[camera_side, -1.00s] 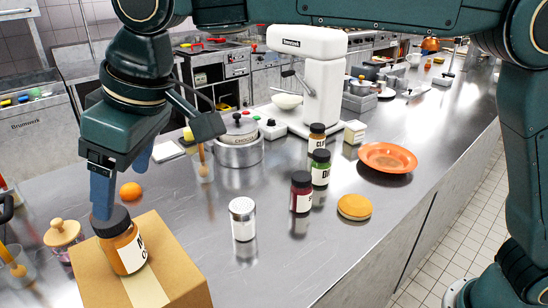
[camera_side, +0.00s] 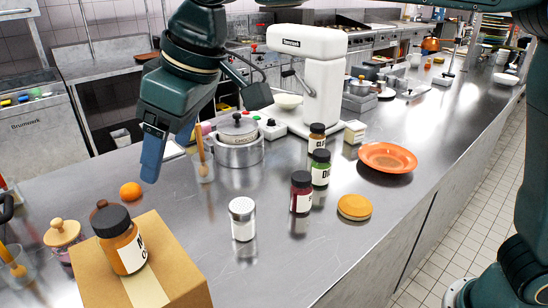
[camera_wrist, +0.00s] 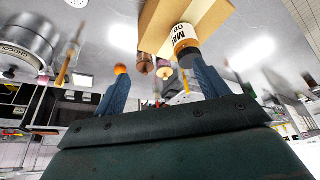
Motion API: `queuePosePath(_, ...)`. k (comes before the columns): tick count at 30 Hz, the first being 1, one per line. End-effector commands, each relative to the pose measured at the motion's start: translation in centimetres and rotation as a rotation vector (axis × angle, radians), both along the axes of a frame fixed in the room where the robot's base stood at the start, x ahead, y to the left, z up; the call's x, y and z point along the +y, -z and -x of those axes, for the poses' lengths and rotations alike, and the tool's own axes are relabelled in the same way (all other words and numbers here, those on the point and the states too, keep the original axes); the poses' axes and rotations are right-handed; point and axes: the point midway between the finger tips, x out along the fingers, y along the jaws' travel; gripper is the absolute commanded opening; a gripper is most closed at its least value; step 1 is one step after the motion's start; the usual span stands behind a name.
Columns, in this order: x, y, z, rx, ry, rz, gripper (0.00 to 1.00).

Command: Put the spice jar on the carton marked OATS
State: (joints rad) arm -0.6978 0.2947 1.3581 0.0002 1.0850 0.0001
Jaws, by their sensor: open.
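A spice jar (camera_side: 120,242) with orange-brown contents, a black lid and a white label stands upright on top of a brown cardboard carton (camera_side: 185,275). No marking on the carton is readable. In the wrist view the jar (camera_wrist: 184,40) shows its label, only partly readable, against the carton (camera_wrist: 155,25). My gripper (camera_side: 170,155) is open and empty, above the counter, up and to the right of the jar and clear of it. Its two blue fingers show spread apart in the wrist view (camera_wrist: 161,85).
A corked glass jar (camera_side: 64,238) and an orange fruit (camera_side: 131,191) are close to the carton.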

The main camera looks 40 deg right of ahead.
Motion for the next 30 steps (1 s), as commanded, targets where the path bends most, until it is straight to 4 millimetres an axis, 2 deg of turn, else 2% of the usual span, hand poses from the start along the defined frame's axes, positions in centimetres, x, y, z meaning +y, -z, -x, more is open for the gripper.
queuePosePath(1,-2.0,-0.6,0.1,-0.004,0.028,-0.003,0.74)
queuePosePath(8,-10.9,-1.8,2.0,-0.017,0.157,-0.012,0.74)
queuePosePath(15,-19.1,-1.6,5.9,-0.033,0.293,-0.020,0.74)
queuePosePath(24,-27.2,0.7,12.4,-0.055,0.462,-0.028,0.74)
queuePosePath(30,-31.0,3.5,17.2,-0.070,0.574,-0.030,0.74)
